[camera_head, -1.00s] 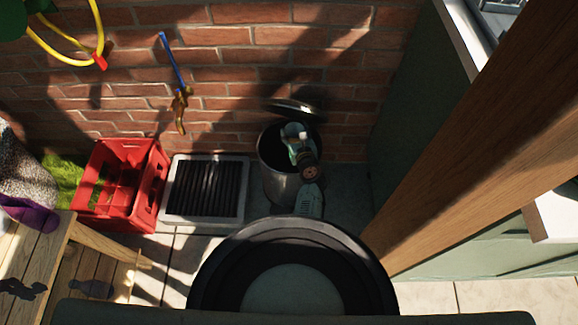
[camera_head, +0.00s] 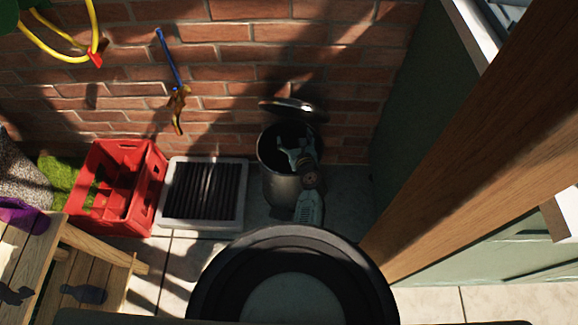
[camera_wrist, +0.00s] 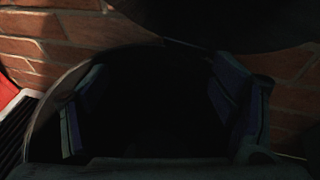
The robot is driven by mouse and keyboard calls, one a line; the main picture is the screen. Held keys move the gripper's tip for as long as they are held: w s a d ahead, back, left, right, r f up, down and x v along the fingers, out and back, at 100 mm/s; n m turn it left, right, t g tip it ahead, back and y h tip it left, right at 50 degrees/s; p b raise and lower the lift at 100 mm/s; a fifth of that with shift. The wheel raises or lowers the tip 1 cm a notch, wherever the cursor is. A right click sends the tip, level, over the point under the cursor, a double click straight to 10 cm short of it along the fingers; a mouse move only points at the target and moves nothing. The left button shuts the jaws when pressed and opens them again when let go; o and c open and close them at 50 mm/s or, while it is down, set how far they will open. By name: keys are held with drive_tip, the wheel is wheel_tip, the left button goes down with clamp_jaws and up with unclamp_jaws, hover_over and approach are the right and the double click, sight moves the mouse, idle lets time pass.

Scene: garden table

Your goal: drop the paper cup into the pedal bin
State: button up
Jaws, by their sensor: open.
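The pedal bin (camera_head: 278,188) is a dark metal cylinder standing against the brick wall. Its lid (camera_head: 294,108) is raised at the back. My gripper (camera_head: 291,154) is over the bin's mouth, with its fingers spread apart. In the wrist view the two fingers of my gripper (camera_wrist: 160,108) stand wide apart with nothing visible between them. The bin's rim (camera_wrist: 48,112) curves around at the left and the dark lid (camera_wrist: 225,18) hangs above. The bin's inside is too dark to make out. The paper cup is not visible in either view.
A red crate (camera_head: 153,185) and a grate in a pale frame (camera_head: 164,212) lie left of the bin. A wooden post (camera_head: 455,150) slants across the right. A wooden bench (camera_head: 30,265) is at lower left. A blue-handled tool (camera_head: 168,62) hangs on the wall.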

drive_tip(key=v, duration=0.7)
drive_tip(key=shift+s, duration=0.25)
drive_tip(key=shift+r, duration=0.1)
drive_tip(key=shift+d, duration=0.1)
